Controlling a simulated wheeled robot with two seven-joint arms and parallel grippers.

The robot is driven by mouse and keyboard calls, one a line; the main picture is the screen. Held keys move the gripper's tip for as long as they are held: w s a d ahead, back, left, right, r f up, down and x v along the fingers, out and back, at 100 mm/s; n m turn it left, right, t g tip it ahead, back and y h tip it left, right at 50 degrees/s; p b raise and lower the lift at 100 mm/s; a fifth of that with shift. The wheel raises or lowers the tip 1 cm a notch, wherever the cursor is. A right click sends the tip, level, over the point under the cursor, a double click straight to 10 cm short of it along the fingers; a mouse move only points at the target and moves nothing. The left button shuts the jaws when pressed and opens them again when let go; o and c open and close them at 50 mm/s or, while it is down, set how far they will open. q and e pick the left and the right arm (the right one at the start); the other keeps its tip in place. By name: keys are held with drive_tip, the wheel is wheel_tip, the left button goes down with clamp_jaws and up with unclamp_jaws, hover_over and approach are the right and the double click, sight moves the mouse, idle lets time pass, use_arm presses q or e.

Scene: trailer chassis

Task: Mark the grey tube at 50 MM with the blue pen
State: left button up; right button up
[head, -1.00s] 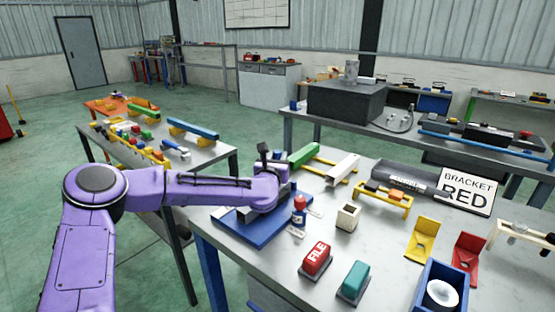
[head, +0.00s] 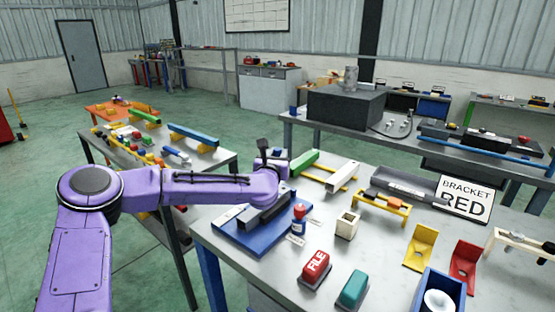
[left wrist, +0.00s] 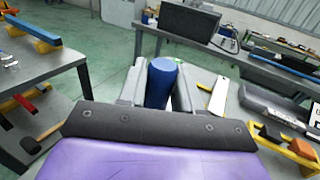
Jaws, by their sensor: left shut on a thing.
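My left gripper (head: 276,160) is shut on the blue pen. In the left wrist view the blue pen (left wrist: 161,84) stands as a thick blue cylinder between the two grey fingers (left wrist: 160,72); its lower end is hidden. The dark grey tube (head: 266,212) lies on a blue board (head: 240,238) at the left end of the front table. The gripper is above and behind the tube, seemingly apart from it. Any scale marks are too small to read. My right gripper is not in view.
A small open box (head: 346,225), a red FILE block (head: 316,265) and a teal block (head: 353,287) are farther right. A white bar (head: 342,178) lies behind. The table's left edge is close to the board.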

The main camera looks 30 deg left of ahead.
sight(278, 149)
use_arm(q)
drive_tip(key=shift+r+p, duration=0.95)
drive_tip(key=shift+r, duration=1.1)
drive_tip(key=shift+f, duration=0.1)
